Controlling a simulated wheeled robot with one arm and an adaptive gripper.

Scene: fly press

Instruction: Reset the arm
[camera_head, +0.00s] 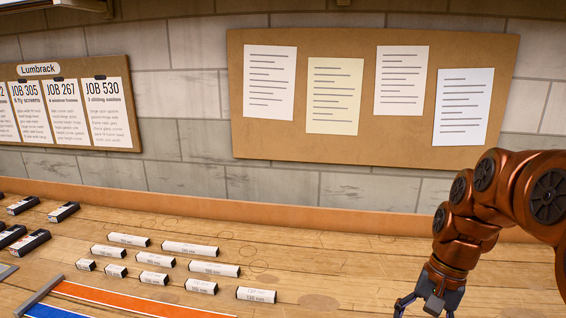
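My arm (510,195) is copper coloured and bends down at the right of the picture. My gripper (425,304) points down at the bottom edge, over the right part of the wooden bench. Its dark fingers look spread apart, with nothing seen between them. The fingertips are partly cut off by the picture's edge.
Several white labelled bars (190,248) lie in rows on the bench (340,270), left of my gripper. Black boxes (27,243) lie at the far left. An orange strip (130,299) lies in front. Pinboards (335,150) hang on the wall behind. The bench around my gripper is clear.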

